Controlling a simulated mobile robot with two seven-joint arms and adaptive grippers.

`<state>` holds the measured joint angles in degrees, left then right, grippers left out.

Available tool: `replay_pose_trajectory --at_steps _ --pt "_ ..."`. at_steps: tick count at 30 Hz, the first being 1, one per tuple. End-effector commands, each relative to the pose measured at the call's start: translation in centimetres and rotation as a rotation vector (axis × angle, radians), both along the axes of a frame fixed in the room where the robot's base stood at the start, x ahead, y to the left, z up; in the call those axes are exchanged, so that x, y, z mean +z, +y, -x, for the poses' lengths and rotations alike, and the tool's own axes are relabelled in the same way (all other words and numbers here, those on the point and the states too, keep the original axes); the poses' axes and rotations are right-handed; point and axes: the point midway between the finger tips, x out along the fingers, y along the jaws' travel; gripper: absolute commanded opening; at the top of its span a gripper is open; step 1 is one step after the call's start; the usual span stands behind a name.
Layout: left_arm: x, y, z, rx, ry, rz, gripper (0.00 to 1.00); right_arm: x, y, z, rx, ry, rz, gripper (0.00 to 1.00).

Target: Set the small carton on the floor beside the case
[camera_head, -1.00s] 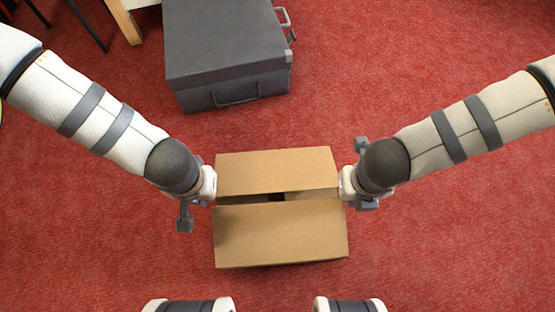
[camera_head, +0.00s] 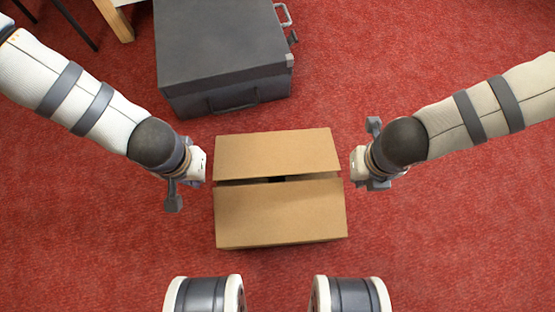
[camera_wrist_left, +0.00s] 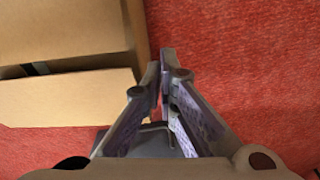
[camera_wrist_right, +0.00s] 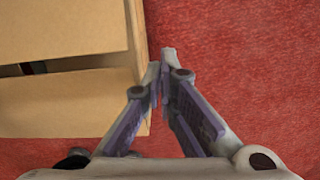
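The small carton (camera_head: 280,214) is a brown cardboard box with two top flaps and a narrow dark gap between them. It appears to rest upright on the red carpet, just below the dark grey case (camera_head: 225,55) in the head view. My left gripper (camera_head: 196,181) is beside the carton's left side and my right gripper (camera_head: 362,180) beside its right side, both a little apart from it. In the left wrist view the fingers (camera_wrist_left: 164,70) are closed together and empty, with the carton (camera_wrist_left: 70,98) beside them. In the right wrist view the fingers (camera_wrist_right: 165,68) are likewise closed and empty beside the carton (camera_wrist_right: 75,118).
The case has a metal handle and latches on its right end. A wooden table leg (camera_head: 115,20) and thin dark legs stand at the top left. The red carpet (camera_head: 465,220) is clear to the right and at the lower left.

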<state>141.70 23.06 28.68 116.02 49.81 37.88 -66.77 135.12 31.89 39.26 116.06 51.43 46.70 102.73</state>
Motion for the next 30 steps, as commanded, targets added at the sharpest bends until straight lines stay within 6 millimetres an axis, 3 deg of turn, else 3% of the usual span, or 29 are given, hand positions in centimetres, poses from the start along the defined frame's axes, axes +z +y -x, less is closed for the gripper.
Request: replay_pose_trajectory --at_steps 1,3,9,10,12,13,27,30 --pt "0.02 0.49 0.0 0.002 0.0 -0.001 0.07 0.02 -0.5 0.0 -0.002 0.0 0.001 0.0" --pt "0.0 0.92 0.01 0.002 0.0 -0.002 0.21 -0.02 -0.92 0.05 -0.001 0.001 0.002 0.0" --pt "-0.02 1.13 0.0 0.003 -0.001 -0.005 0.21 -0.06 -1.14 0.06 -0.002 0.001 0.005 0.0" --pt "-0.02 1.14 0.0 0.003 -0.001 -0.005 0.21 -0.06 -1.16 0.06 -0.003 0.001 0.006 0.02" --pt "-0.03 1.17 -0.01 0.005 -0.001 -0.006 0.21 -0.07 -1.18 0.06 -0.003 0.001 0.006 0.18" --pt "-0.03 1.17 -0.01 0.005 -0.001 -0.006 0.21 -0.08 -1.19 0.06 -0.003 0.001 0.007 0.21" --pt "0.0 1.23 -0.02 0.007 -0.001 -0.007 0.21 -0.1 -1.24 0.06 -0.005 0.001 0.008 0.21" --pt "0.95 1.19 -0.05 0.006 -0.003 -0.007 0.21 -0.1 -1.25 0.06 -0.005 0.001 0.008 0.21"
